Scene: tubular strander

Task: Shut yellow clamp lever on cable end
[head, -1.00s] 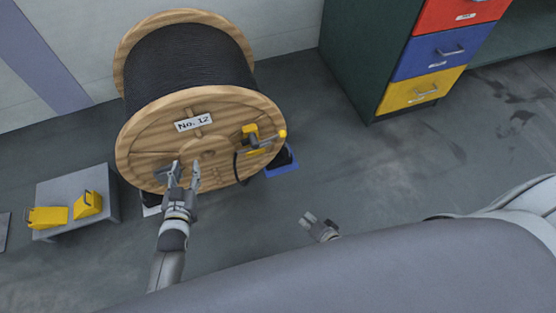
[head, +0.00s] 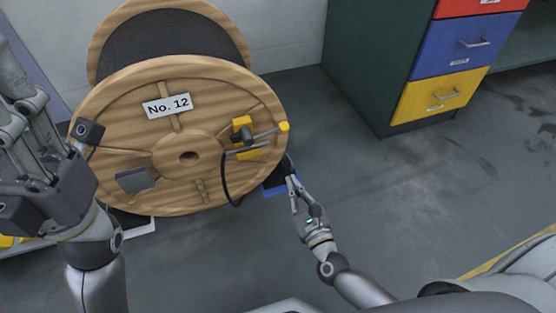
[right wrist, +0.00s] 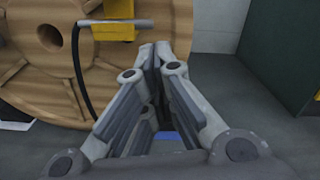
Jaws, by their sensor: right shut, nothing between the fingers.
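The yellow clamp (head: 242,124) sits on the right part of the wooden reel face in the head view. Its lever, a grey rod with a yellow tip (head: 284,127), sticks out past the rim to the right. The black cable end (head: 225,182) loops down below the clamp. In the right wrist view the cable (right wrist: 78,75) hangs left of my fingers, below a grey bar and a yellow part (right wrist: 120,30). My right gripper (head: 291,181) is shut and empty, below the lever tip and apart from it. My left gripper (head: 45,140) is large at the left; its fingertips are unclear.
The reel (head: 105,100) marked No. 12 stands on the floor, a blue block (head: 273,189) by its lower right. A drawer cabinet (head: 363,70) stands at the upper right. Open grey floor (head: 400,190) lies to the right of my right gripper.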

